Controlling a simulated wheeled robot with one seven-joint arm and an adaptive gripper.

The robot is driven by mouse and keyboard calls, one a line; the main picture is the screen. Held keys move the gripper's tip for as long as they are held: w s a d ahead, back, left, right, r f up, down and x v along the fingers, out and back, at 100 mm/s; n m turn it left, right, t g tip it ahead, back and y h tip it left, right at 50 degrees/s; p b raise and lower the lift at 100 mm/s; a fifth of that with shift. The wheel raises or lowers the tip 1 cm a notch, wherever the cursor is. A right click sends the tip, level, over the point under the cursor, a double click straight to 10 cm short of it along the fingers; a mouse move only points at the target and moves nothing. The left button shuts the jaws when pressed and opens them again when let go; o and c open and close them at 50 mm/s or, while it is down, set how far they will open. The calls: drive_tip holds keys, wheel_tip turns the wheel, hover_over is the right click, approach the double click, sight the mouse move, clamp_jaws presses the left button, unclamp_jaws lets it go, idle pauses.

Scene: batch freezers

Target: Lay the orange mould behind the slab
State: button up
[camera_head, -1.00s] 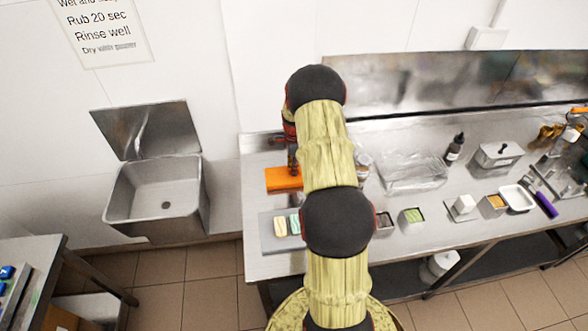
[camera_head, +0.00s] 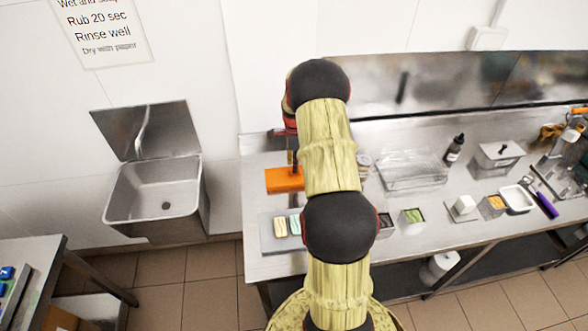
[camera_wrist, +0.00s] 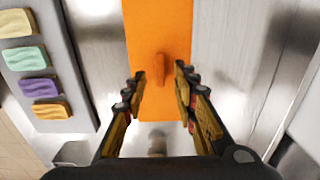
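The orange mould (camera_head: 284,180) lies flat on the steel counter at its left end, behind the grey slab (camera_head: 267,237) and apart from it. In the wrist view the mould (camera_wrist: 160,30) shows a raised orange grip in its middle. The slab (camera_wrist: 50,55) is to its left there, carrying a row of cream, mint, purple and orange bars. My gripper (camera_wrist: 160,74) is open, with its fingertips on either side of the raised grip and gaps showing on both sides. In the head view my arm hides part of the slab's right side and most of the gripper.
The counter's steel back edge (camera_wrist: 245,60) runs beside the mould in the wrist view. Small tubs, including a green-filled one (camera_head: 411,221), and a clear container (camera_head: 412,170) stand further right. A sink (camera_head: 155,190) is left of the counter.

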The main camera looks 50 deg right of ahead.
wheel_tip(320, 180, up, 9)
drive_tip(key=s+a+r+n+t+h, duration=0.1)
drive_tip(key=a+r+n, duration=0.5)
drive_tip(key=a+r, duration=0.5)
drive_tip(key=s+a+r+n+t, duration=0.1)
drive_tip(key=a+r+n, duration=0.6)
drive_tip(key=a, duration=0.6)
drive_tip(key=s+a+r+n+t, duration=0.1)
drive_tip(key=s+a+r+n, duration=0.1)
drive_tip(key=s+a+n, duration=0.4)
drive_tip(key=s+a+r+n+t+y, duration=0.1)
drive_tip(key=s+a+r+n+t, duration=0.1)
drive_tip(key=s+a+n, duration=0.5)
drive_tip(key=shift+s+a+r+t, duration=0.3)
drive_tip(key=shift+s+a+r, duration=0.35)
drive_tip(key=shift+s+a, duration=2.25)
drive_tip(key=shift+d, duration=0.15)
